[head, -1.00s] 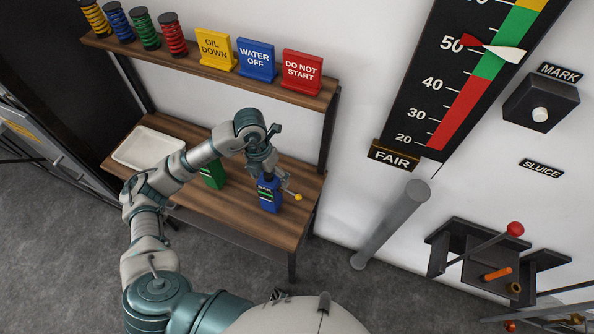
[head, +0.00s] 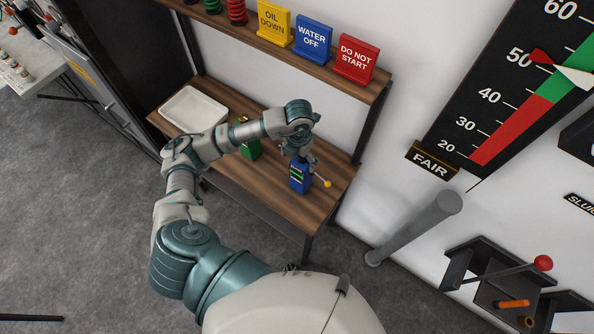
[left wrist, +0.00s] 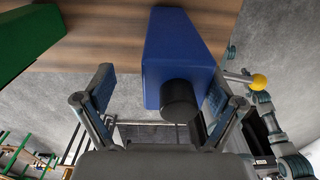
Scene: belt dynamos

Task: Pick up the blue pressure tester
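The blue pressure tester (head: 299,178) stands on the lower wooden shelf, near its right end. In the left wrist view the blue tester (left wrist: 182,55) shows a dark round cap and lies between my fingers. My left gripper (head: 299,158) is at the top of the tester in the head view. In the left wrist view the left gripper (left wrist: 160,85) is open: the left finger is clear of the tester, the right finger is close beside it, and I cannot tell whether it touches. A rod with a yellow ball (head: 327,183) sticks out beside the tester. My right gripper is not in view.
A green device (head: 250,149) stands left of the tester on the lower shelf (head: 275,205). A white tray (head: 194,108) lies further left. The upper shelf (head: 310,65) holds signs and springs above. A grey cylinder (head: 415,228) leans at the right.

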